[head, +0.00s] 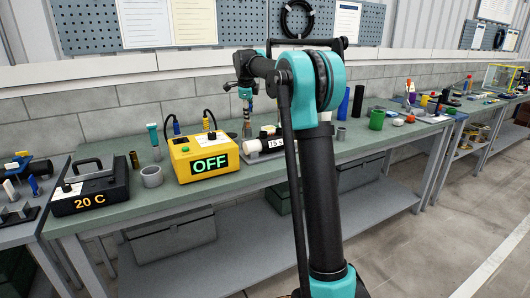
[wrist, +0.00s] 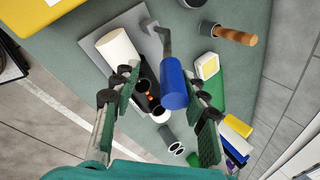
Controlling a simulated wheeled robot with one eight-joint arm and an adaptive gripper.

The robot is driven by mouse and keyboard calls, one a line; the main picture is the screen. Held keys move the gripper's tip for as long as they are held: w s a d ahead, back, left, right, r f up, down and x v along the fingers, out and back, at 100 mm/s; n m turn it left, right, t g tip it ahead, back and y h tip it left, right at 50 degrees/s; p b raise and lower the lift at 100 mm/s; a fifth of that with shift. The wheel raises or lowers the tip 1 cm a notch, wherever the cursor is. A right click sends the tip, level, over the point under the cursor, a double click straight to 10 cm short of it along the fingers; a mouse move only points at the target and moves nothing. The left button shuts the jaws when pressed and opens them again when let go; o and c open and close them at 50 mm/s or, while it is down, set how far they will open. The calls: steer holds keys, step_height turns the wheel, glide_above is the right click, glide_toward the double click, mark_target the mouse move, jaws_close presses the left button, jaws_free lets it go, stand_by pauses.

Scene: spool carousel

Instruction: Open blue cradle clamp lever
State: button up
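The blue lever handle (wrist: 173,84) is a thick blue cylinder, joined to a bent grey arm (wrist: 165,40) on the cradle's grey base plate (wrist: 97,44). A white cylinder (wrist: 117,46) lies in the cradle, which also shows in the head view (head: 254,157) on the bench. In the wrist view my gripper (wrist: 163,74) is open, with one finger on each side of the blue handle. A gap shows on the left; the right finger is close, and contact cannot be told. In the head view my gripper is small above the bench and the blue handle is not clear.
A yellow box reading OFF (head: 204,157) stands left of the cradle. A black box reading 20 C (head: 91,189) is farther left. A wooden-handled tool (wrist: 234,36), a white and yellow block (wrist: 207,66) and a green object (wrist: 214,88) lie near the handle. The bench front is clear.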

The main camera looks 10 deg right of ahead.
steer(key=shift+s+d+f+m+t+y, duration=0.8)
steer(key=shift+s+d+f+t+y, duration=0.55)
steer(key=shift+s+f+t, duration=4.1)
steer(key=s, duration=0.6)
steer(key=shift+d+r, duration=0.4)
steer(key=shift+d, duration=0.05)
steer(key=shift+s+g, duration=0.15)
steer(key=shift+g, duration=0.2)
